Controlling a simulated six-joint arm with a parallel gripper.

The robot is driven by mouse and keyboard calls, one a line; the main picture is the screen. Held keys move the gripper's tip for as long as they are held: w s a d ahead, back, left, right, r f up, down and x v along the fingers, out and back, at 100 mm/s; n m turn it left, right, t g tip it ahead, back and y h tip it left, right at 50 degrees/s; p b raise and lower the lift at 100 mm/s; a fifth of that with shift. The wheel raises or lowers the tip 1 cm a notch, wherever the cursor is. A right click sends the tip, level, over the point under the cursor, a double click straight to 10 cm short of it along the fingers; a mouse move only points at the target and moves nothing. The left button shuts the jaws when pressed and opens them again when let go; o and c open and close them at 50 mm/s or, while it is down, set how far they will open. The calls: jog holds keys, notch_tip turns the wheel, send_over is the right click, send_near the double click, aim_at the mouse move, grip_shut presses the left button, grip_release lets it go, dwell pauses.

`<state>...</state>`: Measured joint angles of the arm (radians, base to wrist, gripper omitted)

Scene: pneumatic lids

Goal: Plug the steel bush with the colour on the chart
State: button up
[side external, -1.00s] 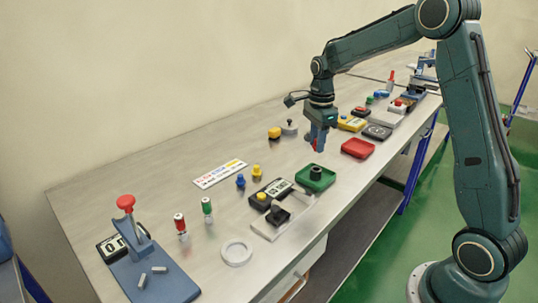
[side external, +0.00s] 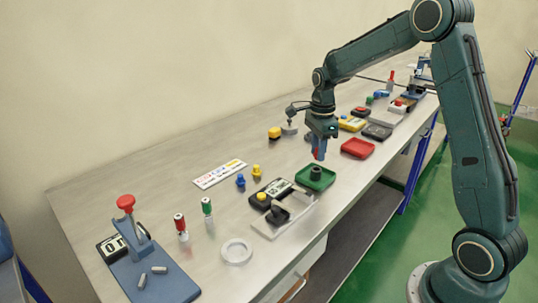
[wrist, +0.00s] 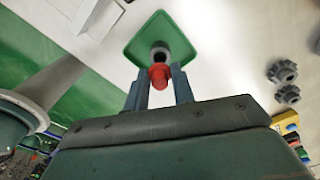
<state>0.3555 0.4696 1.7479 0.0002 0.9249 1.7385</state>
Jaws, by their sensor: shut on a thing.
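My gripper (side external: 319,150) is shut on a red plug (wrist: 160,76), which sticks out past the blue-grey fingertips. A dark grey bush (side external: 316,173) stands upright in a green tray (side external: 326,184). In the wrist view the bush (wrist: 160,54) shows a dark open bore just beyond the red plug, on the green tray (wrist: 146,28). In the side view the plug is above and just behind the bush, apart from it. The chart (side external: 219,174) is a white strip with coloured marks, too small to read. A blue plug (side external: 240,181) and a yellow plug (side external: 256,171) stand beside it.
A black box with a yellow button (side external: 262,200) and a clear-plated fixture (side external: 285,217) stand left of the green tray. A red tray (side external: 358,148) lies to the right. Red-topped and green-topped cylinders (side external: 207,208) stand at left.

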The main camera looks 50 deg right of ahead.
jog(key=shift+f, duration=1.45)
jog(key=shift+f, duration=0.55)
dwell(1.7)
jog(key=o, duration=1)
jog(key=shift+r, duration=0.15)
notch_tip(320, 180, up, 13)
jog(key=shift+r, duration=0.3)
